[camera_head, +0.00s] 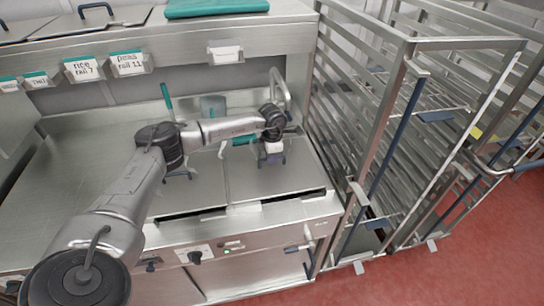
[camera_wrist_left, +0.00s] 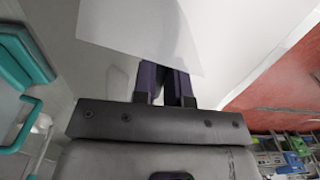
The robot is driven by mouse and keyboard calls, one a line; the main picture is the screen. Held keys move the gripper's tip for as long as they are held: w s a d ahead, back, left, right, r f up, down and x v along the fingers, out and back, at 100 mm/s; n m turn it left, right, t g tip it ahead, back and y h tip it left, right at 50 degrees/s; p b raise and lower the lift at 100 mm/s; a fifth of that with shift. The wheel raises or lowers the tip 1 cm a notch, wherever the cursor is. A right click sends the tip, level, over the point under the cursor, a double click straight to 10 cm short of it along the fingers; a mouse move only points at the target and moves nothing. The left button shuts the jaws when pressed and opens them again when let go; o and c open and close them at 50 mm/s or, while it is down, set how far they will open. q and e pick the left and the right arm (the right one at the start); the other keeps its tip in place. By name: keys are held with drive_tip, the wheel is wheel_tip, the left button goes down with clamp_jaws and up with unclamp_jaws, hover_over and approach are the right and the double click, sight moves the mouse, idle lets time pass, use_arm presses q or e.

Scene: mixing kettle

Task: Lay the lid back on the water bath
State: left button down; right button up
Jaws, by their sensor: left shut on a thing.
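The water bath lid (camera_head: 270,181) looks like the flat steel panel on the right of the counter; I cannot tell whether it is seated or slightly raised. My left gripper (camera_head: 270,160) points down at the middle of this panel and is shut on what looks like its handle, which the fingers hide. In the left wrist view, the dark fingers of the left gripper (camera_wrist_left: 166,84) are close together before a pale grey surface with a brighter patch. My right gripper is not in view.
A second steel panel (camera_head: 190,195) lies left of the lid. A teal-handled tool (camera_head: 166,96) stands behind it. Labelled holders (camera_head: 84,69) line the back ledge, with a folded teal cloth (camera_head: 216,8) above. A tall rack (camera_head: 375,120) stands close on the right. The red floor (camera_head: 440,240) is clear in front.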

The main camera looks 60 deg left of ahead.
use_arm(q)
drive_tip(key=c, duration=0.6)
unclamp_jaws()
drive_tip(key=shift+r, duration=0.1)
drive_tip(key=shift+r+p, duration=3.05)
drive_tip(key=shift+r, duration=0.4)
